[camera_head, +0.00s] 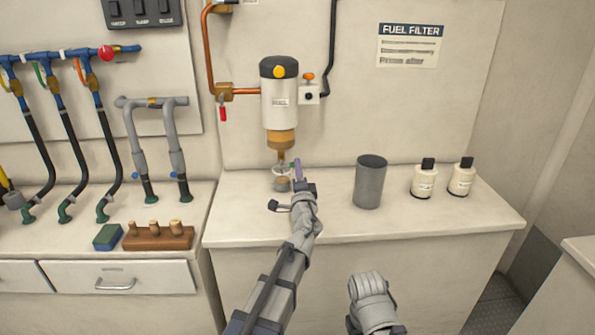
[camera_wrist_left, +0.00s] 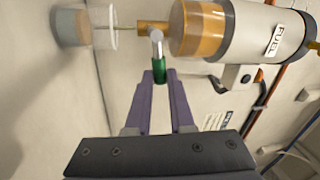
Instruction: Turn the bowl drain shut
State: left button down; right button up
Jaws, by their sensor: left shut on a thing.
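The fuel filter (camera_head: 278,98) is a white cylinder with a dark cap on the back wall, with an amber bowl (camera_head: 282,141) below. The bowl also shows in the wrist view (camera_wrist_left: 197,28). A brass drain (camera_wrist_left: 150,27) comes out of the bowl's end. Its metal lever with a green grip (camera_wrist_left: 160,70) sticks out sideways from the drain. My left gripper (camera_wrist_left: 159,80) is shut on the green grip with its purple fingertips. In the head view my left gripper (camera_head: 297,168) is beside the drain and partly hides it.
A clear jar (camera_head: 281,183) stands on the counter under the drain; it holds liquid in the wrist view (camera_wrist_left: 75,25). A grey cup (camera_head: 369,183) and two cream bottles (camera_head: 424,182) stand to the right. A red-handled valve (camera_head: 222,112) is left of the filter. The counter front is clear.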

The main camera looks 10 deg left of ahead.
pick_arm(q)
jog(key=shift+f+m+h, duration=0.3)
jog(key=shift+f+m, duration=0.1)
jog(key=shift+m, duration=0.6)
jog(key=shift+b, duration=0.3)
jog(key=c, duration=0.8)
grip_release()
jog(key=shift+s, duration=0.1)
jog(key=b+v, duration=0.1)
jog(key=v, duration=0.6)
jog(key=shift+s+d+f+b, duration=0.1)
jog(key=shift+s+f+b, duration=0.1)
jog(key=shift+s+b, duration=0.1)
